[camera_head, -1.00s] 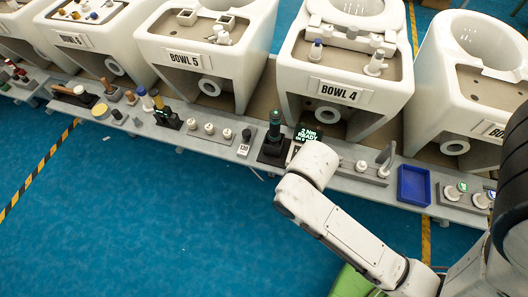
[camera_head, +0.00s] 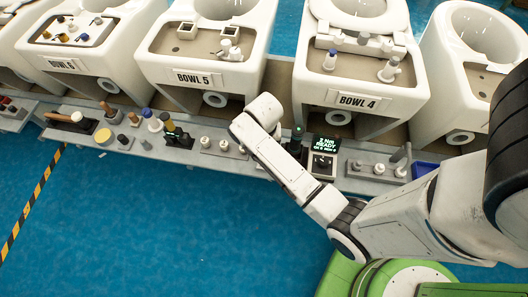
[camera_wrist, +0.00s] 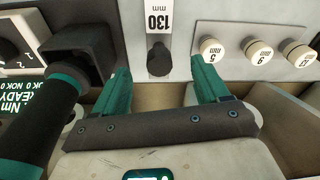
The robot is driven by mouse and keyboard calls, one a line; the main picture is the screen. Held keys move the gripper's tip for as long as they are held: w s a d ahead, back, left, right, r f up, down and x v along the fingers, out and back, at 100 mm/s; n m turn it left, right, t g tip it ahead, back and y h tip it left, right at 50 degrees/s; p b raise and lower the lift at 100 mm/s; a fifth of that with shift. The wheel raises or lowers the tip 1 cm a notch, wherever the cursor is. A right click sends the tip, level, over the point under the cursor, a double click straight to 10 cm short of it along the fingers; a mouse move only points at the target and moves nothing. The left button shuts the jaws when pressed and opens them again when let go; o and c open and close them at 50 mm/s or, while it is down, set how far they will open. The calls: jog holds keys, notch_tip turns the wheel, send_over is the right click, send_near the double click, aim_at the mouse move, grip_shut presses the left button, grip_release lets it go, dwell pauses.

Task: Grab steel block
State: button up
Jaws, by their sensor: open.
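My gripper (camera_wrist: 162,80) has two teal fingers spread apart, one to each side of the dark block and nearer the camera. I see no contact and nothing between the fingers is held. In the head view, my arm hides the gripper and the block.
A black and teal tool (camera_wrist: 45,115) stands close left of my gripper, near a dark holder (camera_wrist: 82,50). White numbered pegs (camera_wrist: 213,48) stand to the right. The head view shows a READY display (camera_head: 327,144), the long grey shelf (camera_head: 125,143), bowls behind it and clear blue floor (camera_head: 150,220).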

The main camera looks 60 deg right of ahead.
jog(key=shift+w+d+f, duration=0.1)
jog(key=shift+d+f, duration=0.05)
jog(key=shift+f, duration=1.55)
jog(key=shift+d+f, duration=0.15)
jog(key=shift+f, duration=1.55)
grip_shut()
